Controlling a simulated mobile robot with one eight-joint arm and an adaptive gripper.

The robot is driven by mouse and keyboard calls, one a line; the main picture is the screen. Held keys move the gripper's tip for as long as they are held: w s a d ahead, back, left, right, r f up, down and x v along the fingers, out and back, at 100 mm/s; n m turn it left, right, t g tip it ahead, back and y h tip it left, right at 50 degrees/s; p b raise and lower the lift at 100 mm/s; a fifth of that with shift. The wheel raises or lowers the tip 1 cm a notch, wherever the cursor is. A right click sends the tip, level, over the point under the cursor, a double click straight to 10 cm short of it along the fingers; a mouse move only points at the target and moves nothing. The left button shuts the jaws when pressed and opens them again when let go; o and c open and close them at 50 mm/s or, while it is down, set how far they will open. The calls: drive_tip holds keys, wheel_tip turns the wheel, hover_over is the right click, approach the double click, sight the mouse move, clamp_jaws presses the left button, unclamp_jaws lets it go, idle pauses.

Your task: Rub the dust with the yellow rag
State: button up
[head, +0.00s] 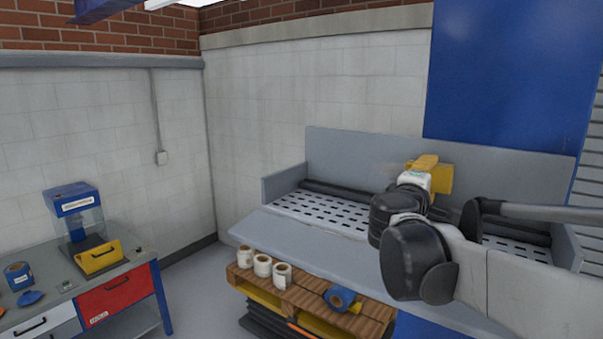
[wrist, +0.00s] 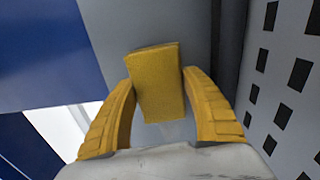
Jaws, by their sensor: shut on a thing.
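The yellow rag (wrist: 157,85) is a block-like yellow piece, held upright between the two yellow fingers of my gripper (wrist: 159,92) in the wrist view. In the head view my gripper (head: 426,172) is in front of the grey back panel of the machine, above its slotted bed. Yellow shows at its end, but rag and fingers are hard to tell apart there. A faint brownish smudge (head: 392,167), possibly the dust, shows on the back panel just left of my gripper. Whether the rag touches the panel cannot be told.
The grey machine (head: 320,245) has a slotted bed (head: 320,211) and dark rollers (head: 345,191). A workbench (head: 130,270) stands at the left. A blue panel (head: 510,75) rises behind.

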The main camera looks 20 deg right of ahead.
sight(378, 165)
drive_tip(key=shift+w+a+b, duration=0.3)
drive_tip(key=shift+w+a, duration=1)
drive_tip(key=shift+w, duration=0.4)
drive_tip(key=shift+w+a+b, duration=0.35)
drive_tip(key=shift+w+a, duration=0.95)
drive_tip(key=shift+w, duration=0.35)
drive_tip(key=shift+w+a+b, duration=0.3)
drive_tip(key=shift+w+a, duration=1)
drive_tip(key=shift+w, duration=0.4)
drive_tip(key=shift+r, duration=0.2)
drive_tip(key=shift+s+d, duration=0.1)
drive_tip(key=shift+s+d+p, duration=0.4)
drive_tip(key=shift+s+d, duration=1.3)
drive_tip(key=shift+s, duration=0.5)
drive_tip(key=shift+s+d+p, duration=0.35)
drive_tip(key=shift+s+d, duration=1.35)
drive_tip(key=shift+s, duration=0.45)
drive_tip(key=shift+s+d+p, duration=0.4)
drive_tip(key=shift+s+d, duration=1.3)
drive_tip(key=shift+s, duration=0.5)
drive_tip(key=shift+w+a+f+b, duration=0.1)
drive_tip(key=shift+w+a+b, duration=0.35)
drive_tip(key=shift+w+a, duration=1.55)
drive_tip(key=shift+w+a+r+b, duration=0.1)
drive_tip(key=shift+w+a+b, duration=0.4)
drive_tip(key=shift+w+a, duration=1.5)
drive_tip(key=shift+w+a+f+b, duration=0.1)
drive_tip(key=shift+w+a+b, duration=0.35)
drive_tip(key=shift+w+a, duration=1.55)
drive_tip(key=shift+x, duration=1.05)
